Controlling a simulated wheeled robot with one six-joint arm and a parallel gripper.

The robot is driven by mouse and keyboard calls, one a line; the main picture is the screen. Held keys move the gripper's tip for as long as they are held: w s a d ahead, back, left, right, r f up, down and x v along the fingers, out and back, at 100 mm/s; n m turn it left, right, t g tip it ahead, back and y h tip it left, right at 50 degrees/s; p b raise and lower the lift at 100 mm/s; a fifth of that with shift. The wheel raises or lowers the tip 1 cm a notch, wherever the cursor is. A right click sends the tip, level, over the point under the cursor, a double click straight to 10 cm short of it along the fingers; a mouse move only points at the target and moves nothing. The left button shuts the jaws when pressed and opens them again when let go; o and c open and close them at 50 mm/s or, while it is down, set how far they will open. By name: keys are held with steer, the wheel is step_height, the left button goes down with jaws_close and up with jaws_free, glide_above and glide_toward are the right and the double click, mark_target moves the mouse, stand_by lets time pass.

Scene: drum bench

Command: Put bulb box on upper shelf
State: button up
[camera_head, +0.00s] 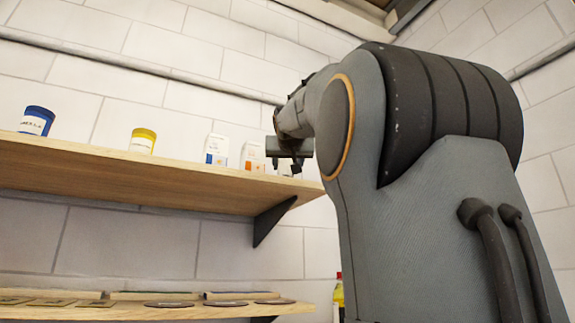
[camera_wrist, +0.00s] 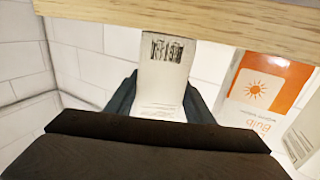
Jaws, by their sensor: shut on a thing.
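A white box (camera_wrist: 163,85) with a dark printed block, like a barcode, sits between the jaws in the wrist view, where the scene appears upside down. I take it as the bulb box; its front is hidden. My gripper (camera_head: 289,164) is shut on it, at the right end of the upper shelf (camera_head: 130,172), just right of an orange-and-white box. The held box meets the wood edge in the wrist view; I cannot tell whether it rests on the board. In the head view it is mostly hidden by the gripper.
The orange-and-white box (camera_head: 252,156), marked "Bulb" in the wrist view (camera_wrist: 262,88), stands close beside the held box. A blue-and-white box (camera_head: 215,150), a yellow tub (camera_head: 142,141) and a blue tub (camera_head: 36,121) stand further left. A lower shelf (camera_head: 130,312) holds flat items.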

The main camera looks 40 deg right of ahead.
steer(key=shift+f, duration=0.15)
steer(key=o, duration=1.1)
steer(key=shift+o, duration=0.2)
steer(key=shift+r, duration=0.25)
steer(key=b+v, duration=0.6)
steer(key=v, duration=0.6)
steer(key=shift+f, duration=0.1)
